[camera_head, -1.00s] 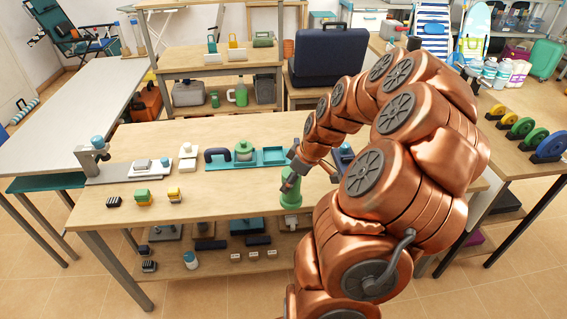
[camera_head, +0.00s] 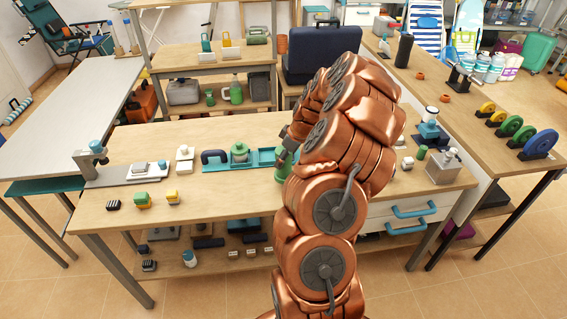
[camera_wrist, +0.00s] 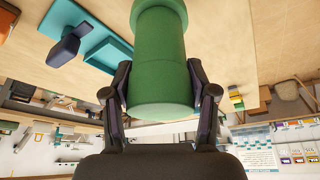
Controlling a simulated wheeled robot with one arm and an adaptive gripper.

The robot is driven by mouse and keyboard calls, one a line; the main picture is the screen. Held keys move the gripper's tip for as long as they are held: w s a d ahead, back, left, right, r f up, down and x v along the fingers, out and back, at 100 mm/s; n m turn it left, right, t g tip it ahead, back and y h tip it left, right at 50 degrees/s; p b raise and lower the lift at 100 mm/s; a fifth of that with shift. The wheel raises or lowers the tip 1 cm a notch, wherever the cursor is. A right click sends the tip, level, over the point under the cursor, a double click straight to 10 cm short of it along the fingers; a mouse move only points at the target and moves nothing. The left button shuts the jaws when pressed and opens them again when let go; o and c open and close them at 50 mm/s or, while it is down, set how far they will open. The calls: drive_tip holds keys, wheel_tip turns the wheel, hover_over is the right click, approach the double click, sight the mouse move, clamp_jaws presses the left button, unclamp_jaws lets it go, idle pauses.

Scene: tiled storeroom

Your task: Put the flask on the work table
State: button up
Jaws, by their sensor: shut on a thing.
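The green flask (camera_wrist: 160,60) is a thick cylinder held between the two dark fingers of my gripper (camera_wrist: 160,90) in the wrist view. In the head view a strip of the flask (camera_head: 281,173) shows beside my arm, over the middle of the wooden work table (camera_head: 130,205). My gripper (camera_head: 286,150) is shut on it there, partly hidden by my arm. Whether the flask's base touches the tabletop cannot be told.
A grey metal device (camera_head: 443,167) stands at the table's right end. Small blocks (camera_head: 143,200) sit at the left. The front middle-left of the tabletop is clear.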

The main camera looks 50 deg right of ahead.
sight(284, 165)
drive_tip(key=shift+w+f+p, duration=0.1)
drive_tip(key=shift+f+p, duration=0.8)
drive_tip(key=shift+f, duration=0.9)
drive_tip(key=shift+f, duration=0.15)
drive_tip(key=o, duration=1.5)
